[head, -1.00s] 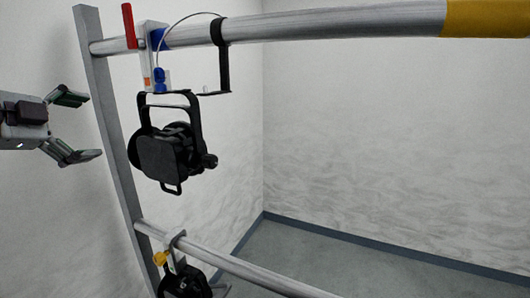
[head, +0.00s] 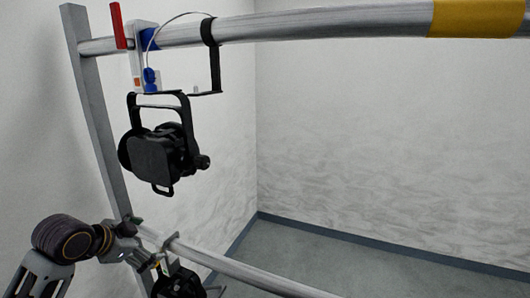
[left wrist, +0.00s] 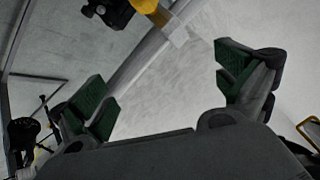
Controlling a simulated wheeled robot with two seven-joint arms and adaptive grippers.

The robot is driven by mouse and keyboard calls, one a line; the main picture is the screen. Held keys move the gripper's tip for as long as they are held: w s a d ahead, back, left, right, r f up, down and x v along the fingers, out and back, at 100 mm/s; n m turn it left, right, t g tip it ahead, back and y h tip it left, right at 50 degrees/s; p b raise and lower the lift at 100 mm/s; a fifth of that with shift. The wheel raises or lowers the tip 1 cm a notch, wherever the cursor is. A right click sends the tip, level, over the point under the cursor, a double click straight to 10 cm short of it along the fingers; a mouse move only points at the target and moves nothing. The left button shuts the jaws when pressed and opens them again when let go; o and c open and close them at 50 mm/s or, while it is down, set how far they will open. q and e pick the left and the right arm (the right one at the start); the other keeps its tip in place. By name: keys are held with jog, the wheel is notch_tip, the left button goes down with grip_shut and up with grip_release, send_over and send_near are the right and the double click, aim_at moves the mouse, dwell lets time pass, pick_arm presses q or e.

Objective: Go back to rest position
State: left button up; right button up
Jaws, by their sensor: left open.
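My left gripper (head: 146,241) is low at the left in the head view, in front of the upright post and close to the lower rail. Its green-padded fingers are spread and empty in the left wrist view (left wrist: 166,85). A black par can (head: 155,155) hangs from the upper rail by a clamp with a red handle (head: 118,26) and a blue knob. A second black par can (head: 178,284) hangs on the lower rail, partly cut off by the picture's bottom edge. My gripper is just left of it; I cannot tell whether they touch. My right gripper is not in view.
The upper rail (head: 330,24) has a yellow band (head: 477,18) at the right. The grey upright post (head: 92,110) joins it to the lower rail (head: 245,274). Pale walls stand behind. The grey floor (head: 300,253) to the right is clear.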

pick_arm(q)
jog(key=s+d+f+n+g+y, duration=0.1)
jog(key=s+d+f+n+g, duration=0.3)
jog(key=s+f, duration=0.8)
jog(key=s+d+f+n+g+y, duration=0.1)
jog(key=s+d+f+n, duration=0.4)
jog(key=s+f, duration=0.6)
notch_tip(320, 180, down, 35)
jog(key=s+d+m+g, duration=0.1)
jog(key=g, duration=0.1)
jog(key=s+a+f, duration=0.2)
jog(key=s+f, duration=0.8)
jog(key=s, duration=0.1)
jog(key=s+a+f+g, duration=0.1)
jog(key=s+f, duration=0.9)
jog(key=s, duration=0.1)
jog(key=shift+s+a+f+m, duration=0.15)
jog(key=shift+a+m, duration=0.15)
jog(key=shift+a, duration=0.05)
jog(key=shift+c, duration=0.4)
